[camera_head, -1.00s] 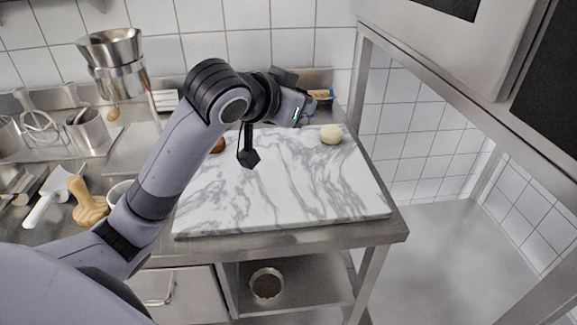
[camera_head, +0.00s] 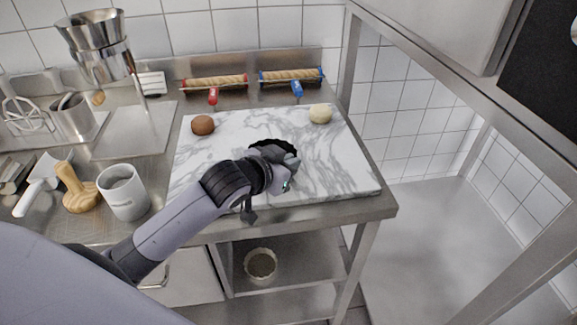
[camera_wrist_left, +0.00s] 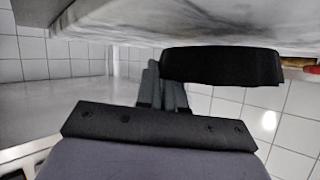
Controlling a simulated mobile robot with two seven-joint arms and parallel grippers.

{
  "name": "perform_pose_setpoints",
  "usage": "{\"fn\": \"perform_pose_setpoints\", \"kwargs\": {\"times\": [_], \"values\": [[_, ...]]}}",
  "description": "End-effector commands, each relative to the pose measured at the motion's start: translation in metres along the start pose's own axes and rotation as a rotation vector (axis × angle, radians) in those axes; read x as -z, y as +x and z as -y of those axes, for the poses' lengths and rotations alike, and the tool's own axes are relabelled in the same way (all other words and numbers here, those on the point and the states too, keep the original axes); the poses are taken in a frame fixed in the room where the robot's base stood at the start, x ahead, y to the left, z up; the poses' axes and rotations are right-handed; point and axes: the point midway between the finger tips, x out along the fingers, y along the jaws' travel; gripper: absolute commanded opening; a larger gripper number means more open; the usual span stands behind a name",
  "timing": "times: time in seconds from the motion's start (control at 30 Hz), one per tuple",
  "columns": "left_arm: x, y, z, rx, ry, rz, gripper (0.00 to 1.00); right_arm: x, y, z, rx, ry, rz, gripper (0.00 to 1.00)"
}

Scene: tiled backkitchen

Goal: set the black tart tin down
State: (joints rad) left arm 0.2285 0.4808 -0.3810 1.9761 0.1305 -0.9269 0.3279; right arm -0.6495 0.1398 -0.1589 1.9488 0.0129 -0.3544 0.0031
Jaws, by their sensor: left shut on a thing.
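The black tart tin (camera_head: 270,146) has a fluted rim and shows partly behind my left gripper, over the middle of the marble slab (camera_head: 335,175). My left gripper (camera_head: 286,160) is shut on the tin's near side; my wrist and fingers hide part of it. In the left wrist view the tin (camera_wrist_left: 222,66) is a dark band beside the gripper fingers (camera_wrist_left: 160,88), close to the marble surface (camera_wrist_left: 200,22). I cannot tell whether it touches the slab. My right gripper is not in view.
A brown ball (camera_head: 203,125) and a pale ball (camera_head: 320,113) sit on the slab's back part. A white mug (camera_head: 123,192) stands left. The slab's right part is clear.

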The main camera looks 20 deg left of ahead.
Motion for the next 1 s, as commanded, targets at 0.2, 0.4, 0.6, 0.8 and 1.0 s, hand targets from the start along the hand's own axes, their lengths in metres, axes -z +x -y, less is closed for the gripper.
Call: {"fn": "perform_pose_setpoints", "kwargs": {"times": [0.2, 0.4, 0.6, 0.8, 1.0], "values": [[-0.012, 0.006, -0.002, -0.001, 0.001, -0.002, 0.0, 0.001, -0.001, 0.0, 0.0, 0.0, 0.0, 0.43], [-0.012, 0.006, -0.002, -0.002, 0.0, 0.0, 0.31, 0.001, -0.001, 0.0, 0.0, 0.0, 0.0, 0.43], [-0.012, 0.005, -0.002, -0.001, 0.0, -0.001, 0.34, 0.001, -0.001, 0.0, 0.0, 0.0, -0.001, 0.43], [-0.011, 0.002, -0.002, -0.001, 0.0, -0.002, 0.34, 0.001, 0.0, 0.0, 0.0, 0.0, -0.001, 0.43], [-0.012, -0.018, -0.002, -0.002, 0.002, -0.003, 0.34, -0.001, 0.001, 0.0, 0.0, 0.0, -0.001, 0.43]]}}
